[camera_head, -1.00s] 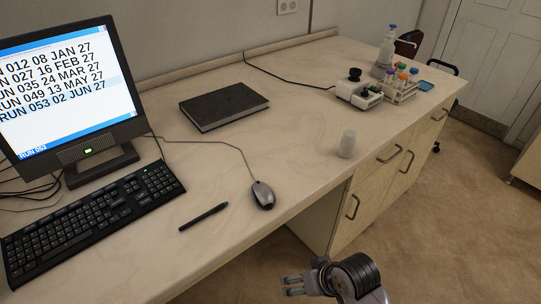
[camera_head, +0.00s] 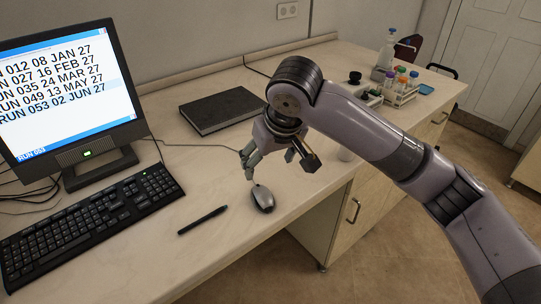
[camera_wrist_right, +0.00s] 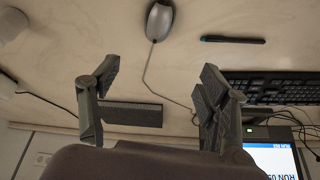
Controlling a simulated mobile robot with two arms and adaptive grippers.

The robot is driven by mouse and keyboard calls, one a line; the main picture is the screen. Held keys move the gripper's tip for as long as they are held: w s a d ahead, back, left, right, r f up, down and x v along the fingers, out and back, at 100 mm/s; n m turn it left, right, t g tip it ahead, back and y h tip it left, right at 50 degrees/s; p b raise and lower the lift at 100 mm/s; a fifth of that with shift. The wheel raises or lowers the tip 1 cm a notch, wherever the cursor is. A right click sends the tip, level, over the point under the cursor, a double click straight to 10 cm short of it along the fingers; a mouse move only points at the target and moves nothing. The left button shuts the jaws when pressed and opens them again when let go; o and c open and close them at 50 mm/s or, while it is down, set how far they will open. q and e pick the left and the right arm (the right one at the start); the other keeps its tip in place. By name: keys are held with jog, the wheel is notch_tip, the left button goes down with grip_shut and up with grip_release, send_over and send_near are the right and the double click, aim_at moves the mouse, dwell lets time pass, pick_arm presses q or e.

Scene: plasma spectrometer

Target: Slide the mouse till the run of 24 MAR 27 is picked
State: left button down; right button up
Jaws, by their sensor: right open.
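The grey mouse (camera_head: 262,198) lies on the bench beside a black pen, its cord running back toward the monitor. It also shows at the top of the right wrist view (camera_wrist_right: 159,20). My right gripper (camera_head: 279,168) is open and empty above the bench, just behind the mouse and not touching it. Its fingers also show apart in the right wrist view (camera_wrist_right: 160,80). The monitor (camera_head: 65,88) lists several runs, among them RUN 035 24 MAR 27 in the middle. The bar at its bottom reads RUN 053. My left gripper is out of view.
The keyboard (camera_head: 85,228) is left of the mouse, with the pen (camera_head: 203,220) between them. A dark book (camera_head: 220,110) lies behind. A tube rack (camera_head: 402,94) stands at the far right.

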aim_at(260, 189)
jog(key=shift+w+d+r, duration=0.15)
jog(key=shift+r, duration=0.3)
jog(key=shift+f, duration=0.1)
jog(key=p+x, duration=0.1)
jog(key=x, duration=1.6)
jog(key=shift+d+f, duration=0.1)
jog(key=shift+d, duration=0.05)
jog(key=shift+c, duration=0.5)
